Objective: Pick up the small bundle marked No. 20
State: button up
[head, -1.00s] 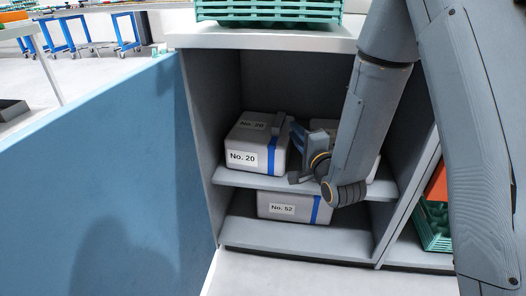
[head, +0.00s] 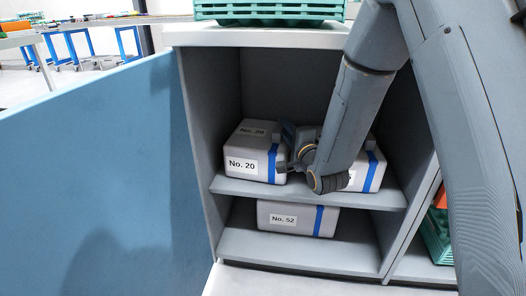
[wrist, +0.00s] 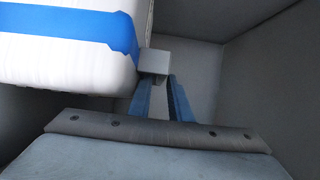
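The bundle marked No. 20 (head: 243,150) is a grey-white block with a blue strap, at the left of the upper shelf. Its front and top labels both show. In the wrist view its white side and blue strap (wrist: 66,22) fill the upper left. A grey tab (wrist: 155,61) sticks out beside the bundle and covers the fingertips. My gripper (head: 285,148) is at the bundle's right side, close to the strap. In the wrist view my gripper's two blue fingers (wrist: 160,90) stand apart with a gap. Whether they touch the tab is hidden.
A second strapped bundle (head: 372,172) sits right on the same shelf, partly behind my arm, its label mostly hidden. Bundle No. 52 (head: 297,218) lies on the lower shelf. The shelf's side wall (head: 200,130) is close on the left. Green trays (head: 270,10) stand on top.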

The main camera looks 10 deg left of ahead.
grip_shut()
dwell(1.4)
